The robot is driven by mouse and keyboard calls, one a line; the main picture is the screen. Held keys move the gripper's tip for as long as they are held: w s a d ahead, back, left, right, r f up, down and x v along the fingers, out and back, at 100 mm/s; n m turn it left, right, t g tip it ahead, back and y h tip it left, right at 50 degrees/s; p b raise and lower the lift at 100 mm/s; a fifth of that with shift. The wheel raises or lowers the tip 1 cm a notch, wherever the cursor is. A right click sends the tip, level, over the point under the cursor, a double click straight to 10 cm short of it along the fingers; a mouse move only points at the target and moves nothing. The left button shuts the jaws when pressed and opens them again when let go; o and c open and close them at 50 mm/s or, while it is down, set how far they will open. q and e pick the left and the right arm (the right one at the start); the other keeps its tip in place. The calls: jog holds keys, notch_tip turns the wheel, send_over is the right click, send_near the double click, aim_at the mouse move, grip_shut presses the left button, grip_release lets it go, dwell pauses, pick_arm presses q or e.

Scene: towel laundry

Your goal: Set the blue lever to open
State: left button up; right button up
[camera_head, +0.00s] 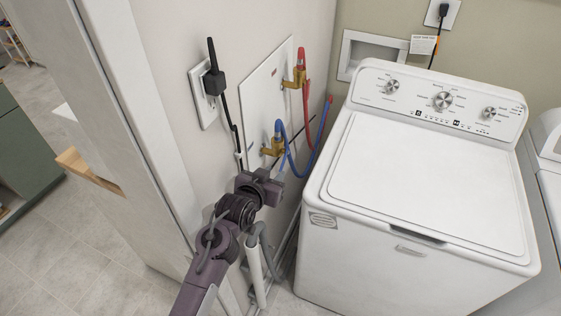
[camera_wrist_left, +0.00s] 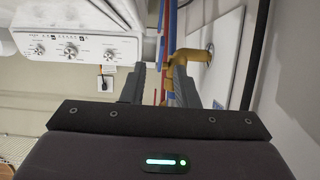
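The blue lever (camera_head: 278,127) sits on the lower brass valve (camera_head: 273,148) on the white wall panel, with a blue hose beside it. My left gripper (camera_head: 270,178) is just below this valve in the head view. In the left wrist view its two fingers (camera_wrist_left: 161,78) are spread apart. The brass valve (camera_wrist_left: 190,54) shows beyond the fingers there, near the right finger. A small blue part is partly hidden between the fingers, and I cannot tell whether they touch it. My right gripper is in neither view.
An upper brass valve with a red lever and red hose (camera_head: 304,90) is above. A white washer (camera_head: 400,250) stands close on the right. A black plug and cord (camera_head: 214,82) hang on the wall at left. Grey pipes (camera_head: 256,268) run below.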

aim_at(280, 170)
pick_arm(q)
jog(key=shift+p+x, duration=0.6)
jog(key=shift+x, duration=2.4)
jog(key=shift+a, duration=0.1)
jog(key=shift+c, duration=0.2)
grip_shut()
